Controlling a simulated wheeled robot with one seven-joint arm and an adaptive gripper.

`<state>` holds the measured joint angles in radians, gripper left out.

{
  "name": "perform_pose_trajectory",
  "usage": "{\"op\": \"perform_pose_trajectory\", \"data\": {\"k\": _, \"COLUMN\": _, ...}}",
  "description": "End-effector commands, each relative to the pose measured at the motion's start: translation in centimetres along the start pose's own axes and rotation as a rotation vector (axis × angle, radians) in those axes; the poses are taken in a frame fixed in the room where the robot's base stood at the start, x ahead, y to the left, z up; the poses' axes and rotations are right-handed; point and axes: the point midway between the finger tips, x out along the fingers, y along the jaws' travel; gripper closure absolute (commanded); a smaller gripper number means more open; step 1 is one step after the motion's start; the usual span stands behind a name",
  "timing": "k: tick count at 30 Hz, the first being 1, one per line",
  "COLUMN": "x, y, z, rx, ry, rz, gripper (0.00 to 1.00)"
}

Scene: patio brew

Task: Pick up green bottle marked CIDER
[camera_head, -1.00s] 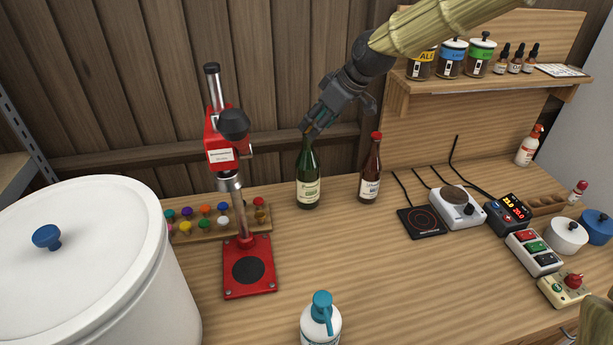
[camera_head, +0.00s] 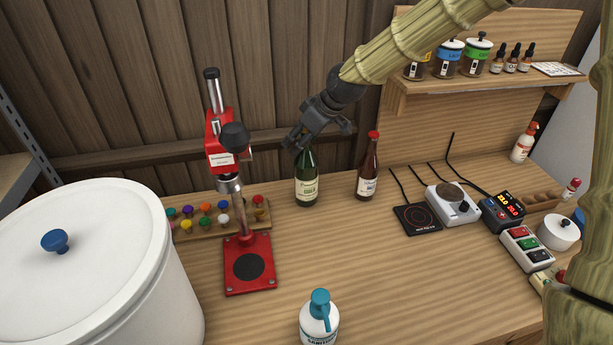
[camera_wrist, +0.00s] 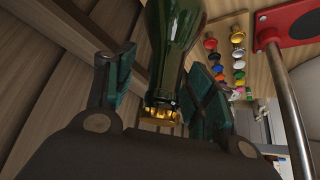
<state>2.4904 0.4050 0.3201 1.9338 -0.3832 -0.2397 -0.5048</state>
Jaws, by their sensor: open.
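The green bottle (camera_head: 307,186) stands upright on the wooden bench near the back wall, with a pale label whose small text I cannot read. My gripper (camera_head: 297,146) is at its top, and the bottle's neck and cap are hidden behind the fingers in the head view. In the wrist view, my open gripper (camera_wrist: 160,92) has one finger on each side of the green bottle's neck (camera_wrist: 175,50). The gold cap (camera_wrist: 160,108) shows between the fingers, nearer the right one. I cannot tell whether either finger touches the glass.
A brown bottle (camera_head: 368,170) with a red cap stands just right of the green one. A red bottle capper (camera_head: 222,150) and a rack of coloured caps (camera_head: 190,229) are on the left. A white pot (camera_head: 100,270) fills the front left.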

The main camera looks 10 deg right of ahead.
Motion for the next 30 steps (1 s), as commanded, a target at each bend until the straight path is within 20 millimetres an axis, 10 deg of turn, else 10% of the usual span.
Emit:
{"op": "perform_pose_trajectory", "data": {"k": 8, "x": 0.19, "y": -0.01, "z": -0.03, "rx": -0.001, "ry": 0.000, "rz": 0.000, "gripper": 0.46}}
{"op": "perform_pose_trajectory", "data": {"k": 17, "x": 0.18, "y": 0.01, "z": 0.03, "rx": 0.000, "ry": -0.001, "rz": 0.000, "gripper": 0.98}}
{"op": "perform_pose_trajectory", "data": {"k": 30, "x": 0.14, "y": 0.01, "z": 0.03, "rx": 0.000, "ry": -0.001, "rz": 0.000, "gripper": 1.00}}
